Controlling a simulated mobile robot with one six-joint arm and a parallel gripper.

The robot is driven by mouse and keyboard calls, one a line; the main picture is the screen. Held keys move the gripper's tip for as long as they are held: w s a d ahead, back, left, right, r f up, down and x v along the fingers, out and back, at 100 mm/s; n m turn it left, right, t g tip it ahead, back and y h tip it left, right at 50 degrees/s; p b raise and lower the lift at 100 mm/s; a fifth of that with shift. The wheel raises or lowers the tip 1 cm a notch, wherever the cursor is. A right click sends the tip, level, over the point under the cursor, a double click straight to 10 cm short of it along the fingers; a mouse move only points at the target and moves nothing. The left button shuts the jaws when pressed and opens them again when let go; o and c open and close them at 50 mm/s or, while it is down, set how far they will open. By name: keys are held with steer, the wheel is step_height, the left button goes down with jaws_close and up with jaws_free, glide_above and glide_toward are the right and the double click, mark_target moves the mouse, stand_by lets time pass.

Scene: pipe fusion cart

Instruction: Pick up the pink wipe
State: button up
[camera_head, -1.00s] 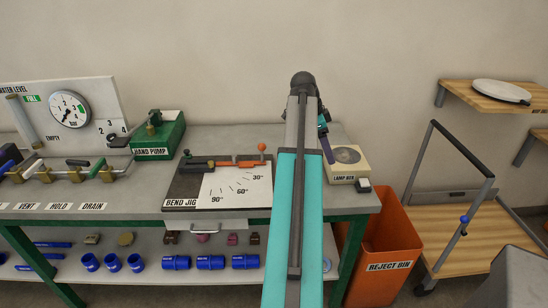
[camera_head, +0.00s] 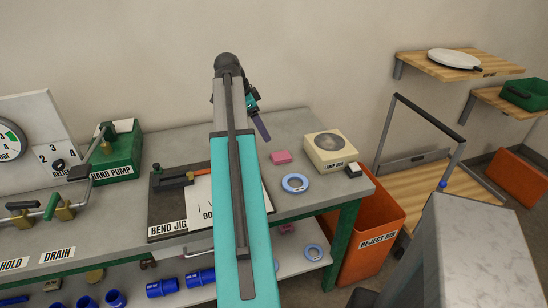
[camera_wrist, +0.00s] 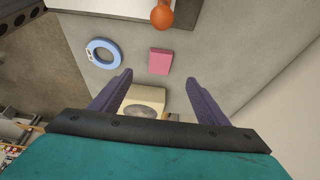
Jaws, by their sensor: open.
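The pink wipe (camera_head: 281,157) is a small flat pink block on the grey bench top, between my arm and the lamp box. In the wrist view the pink wipe (camera_wrist: 160,61) lies beyond my fingertips, roughly centred between them. My gripper (camera_wrist: 120,82) shows two purple fingers spread apart with nothing between them. In the head view my gripper (camera_head: 262,128) is up and to the left of the wipe, apart from it; only part of it shows behind my arm.
The lamp box (camera_head: 328,165) stands right of the wipe and a blue ring (camera_head: 295,184) lies in front of it. The bend jig (camera_head: 168,228), with an orange knob (camera_wrist: 162,15), is to the left. The orange reject bin (camera_head: 366,260) stands at the bench's right end.

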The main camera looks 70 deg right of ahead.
stand_by(0.3)
steer(key=p, duration=0.2)
glide_toward(277, 157)
steer(key=shift+x, duration=1.25)
steer(key=shift+s+d, duration=0.1)
steer(key=shift+d, duration=0.05)
steer(key=shift+p+x, duration=0.95)
steer(key=shift+x, duration=1.6)
steer(key=c, duration=1.1)
steer(key=shift+r, duration=0.15)
